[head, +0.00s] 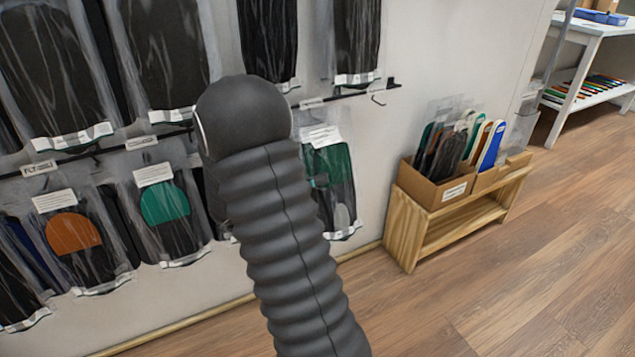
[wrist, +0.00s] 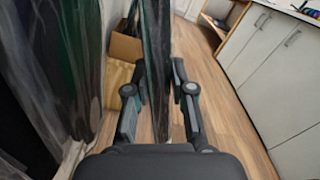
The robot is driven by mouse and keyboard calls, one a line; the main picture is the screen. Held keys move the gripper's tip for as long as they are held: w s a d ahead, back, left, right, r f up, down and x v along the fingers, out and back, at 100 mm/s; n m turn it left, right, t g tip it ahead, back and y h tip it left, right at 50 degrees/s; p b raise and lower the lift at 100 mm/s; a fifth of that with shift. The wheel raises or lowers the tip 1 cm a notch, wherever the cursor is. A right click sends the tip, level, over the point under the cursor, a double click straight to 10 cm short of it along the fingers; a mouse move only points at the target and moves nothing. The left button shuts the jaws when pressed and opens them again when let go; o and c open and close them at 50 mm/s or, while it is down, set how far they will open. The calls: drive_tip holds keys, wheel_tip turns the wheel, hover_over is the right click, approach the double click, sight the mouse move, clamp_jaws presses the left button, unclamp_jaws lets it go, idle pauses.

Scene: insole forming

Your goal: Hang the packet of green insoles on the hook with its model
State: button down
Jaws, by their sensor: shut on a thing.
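My gripper (wrist: 159,72) is in the wrist view, with its two fingers on either side of a thin, dark packet (wrist: 157,40) seen edge-on. The packet hangs upright between them, in clear wrap; its insole colour is hard to tell from this side. In the head view my arm's dark ribbed sleeve hides the gripper. A packet with green insoles (head: 330,172) and a white label shows just right of the sleeve, partly covered; I cannot tell whether it is the held one. A bare hook end (head: 378,99) sticks out at the right of the rail (head: 345,96).
Packets with orange (head: 73,234) and teal (head: 165,204) insoles hang on the wall at left, black ones above. A wooden bench (head: 405,222) with a cardboard box (head: 424,187) of insoles stands at right. White cabinets (wrist: 285,65) line the wrist view's right. Open floor lies between.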

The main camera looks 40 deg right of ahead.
drive_tip(key=shift+w+d+f, duration=0.2)
drive_tip(key=shift+w, duration=0.5)
drive_tip(key=shift+w+d+f, duration=0.15)
drive_tip(key=shift+w, duration=0.5)
drive_tip(key=shift+w+f+p, duration=0.1)
drive_tip(key=shift+f+p, duration=0.15)
drive_tip(key=shift+p, duration=0.25)
drive_tip(key=c, duration=0.9)
unclamp_jaws()
drive_tip(key=shift+a, duration=0.1)
